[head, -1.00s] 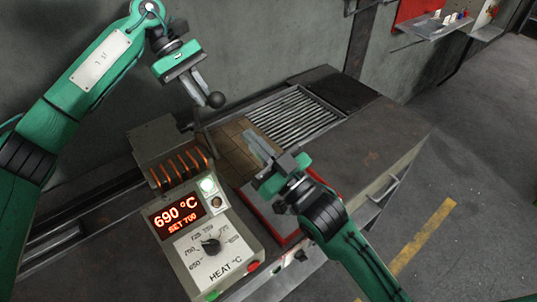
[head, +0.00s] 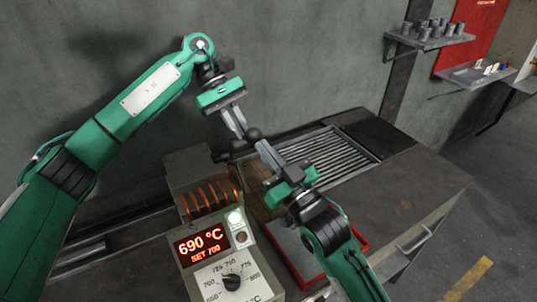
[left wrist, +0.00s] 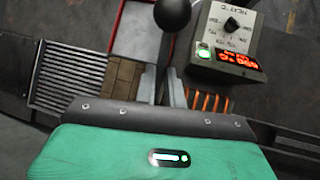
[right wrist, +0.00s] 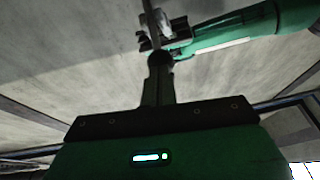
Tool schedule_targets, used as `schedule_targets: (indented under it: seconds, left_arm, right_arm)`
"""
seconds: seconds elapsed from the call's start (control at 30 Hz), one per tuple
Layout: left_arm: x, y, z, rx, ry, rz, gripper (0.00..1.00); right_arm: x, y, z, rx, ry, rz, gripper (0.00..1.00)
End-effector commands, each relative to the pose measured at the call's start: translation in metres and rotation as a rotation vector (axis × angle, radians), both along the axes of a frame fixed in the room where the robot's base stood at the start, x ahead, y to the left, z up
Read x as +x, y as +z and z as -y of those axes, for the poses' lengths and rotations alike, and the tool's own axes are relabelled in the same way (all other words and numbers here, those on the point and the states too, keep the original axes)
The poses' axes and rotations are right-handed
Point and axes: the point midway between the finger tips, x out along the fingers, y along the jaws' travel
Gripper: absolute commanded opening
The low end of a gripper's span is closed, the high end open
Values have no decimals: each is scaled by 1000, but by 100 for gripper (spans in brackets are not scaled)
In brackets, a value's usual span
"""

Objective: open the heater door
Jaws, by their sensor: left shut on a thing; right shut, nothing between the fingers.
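The heater (head: 203,185) stands left of centre in the head view, with glowing orange coils. Its control box (head: 213,250) reads 690 °C, set 700. A dark ball knob on a short stem (head: 254,133) is above and behind it; the left wrist view shows the knob large (left wrist: 172,14). My left gripper (head: 237,122) is shut on the knob's stem. My right gripper (head: 265,150) is shut and empty, its tips just below and right of the knob. In the right wrist view the knob (right wrist: 159,58) appears at its fingertips; contact is unclear. I cannot make out the door panel itself.
A slatted grate (head: 335,155) lies on the bench behind my right gripper. A red-edged tray (head: 290,250) sits below my right arm. A wall shelf with grey cylinders (head: 430,35) is at the upper right. The bench's right part is clear.

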Motion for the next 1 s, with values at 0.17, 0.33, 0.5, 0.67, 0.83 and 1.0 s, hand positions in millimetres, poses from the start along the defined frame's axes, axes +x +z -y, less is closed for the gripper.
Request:
schedule_targets:
  seconds: [0.17,0.33,0.5,0.67,0.83,1.0]
  left_arm:
    - [-3,-4,2,5,-9,-6,0]
    - [-4,-5,3,7,-14,-9,0]
    - [-4,-5,2,7,-12,-9,32]
    - [-2,-3,2,5,-9,-5,32]
    - [-1,0,0,4,-6,-3,32]
    - [8,19,-11,3,-4,-1,32]
  right_arm:
    - [9,14,-5,3,-1,6,0]
    - [9,15,-5,3,-3,7,0]
    - [9,15,-4,4,-3,8,0]
    - [8,14,-5,2,-1,5,0]
    - [8,13,-5,2,-1,3,0]
    - [8,13,-5,1,0,3,0]
